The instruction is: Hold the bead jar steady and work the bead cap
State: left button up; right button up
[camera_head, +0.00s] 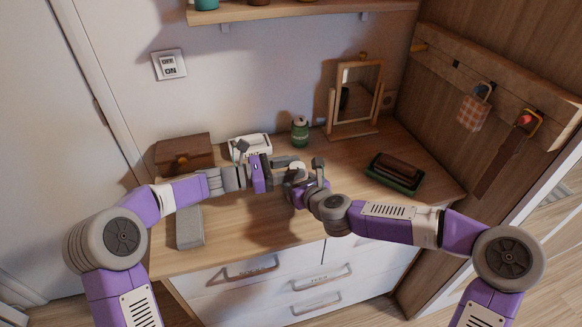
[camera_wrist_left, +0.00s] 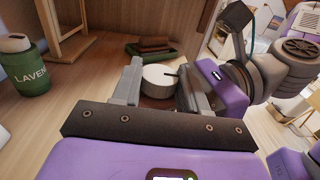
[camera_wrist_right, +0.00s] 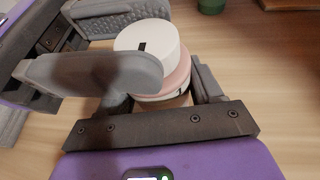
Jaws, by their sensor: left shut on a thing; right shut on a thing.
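The bead jar (camera_wrist_right: 178,101) has a brownish body and a pinkish band under the white bead cap (camera_wrist_right: 148,42), which carries a dark mark on top. The jar looks upright over the desk; my grippers hide much of it. My left gripper (camera_wrist_left: 163,85) comes from the left with its fingers on either side of the cap (camera_wrist_left: 158,78), shut on it. My right gripper (camera_wrist_right: 163,100) is shut on the jar body lower down. In the head view, my left gripper (camera_head: 284,164) and right gripper (camera_head: 301,182) meet above the desk middle.
On the desk (camera_head: 235,225) stand a green can (camera_head: 300,132), a mirror (camera_head: 357,95), a white device (camera_head: 250,146), a brown box (camera_head: 184,153), a grey block (camera_head: 190,227) and a green tray (camera_head: 393,174). The desk front is mostly clear.

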pick_arm(q)
jog(key=shift+s+n+t+y, duration=0.15)
jog(key=shift+n+t+y, duration=0.45)
jog(key=shift+n+t, duration=0.6)
jog(key=o, duration=0.8)
jog(key=v, duration=1.2)
jog(key=shift+s, duration=0.15)
jog(key=shift+f, duration=0.1)
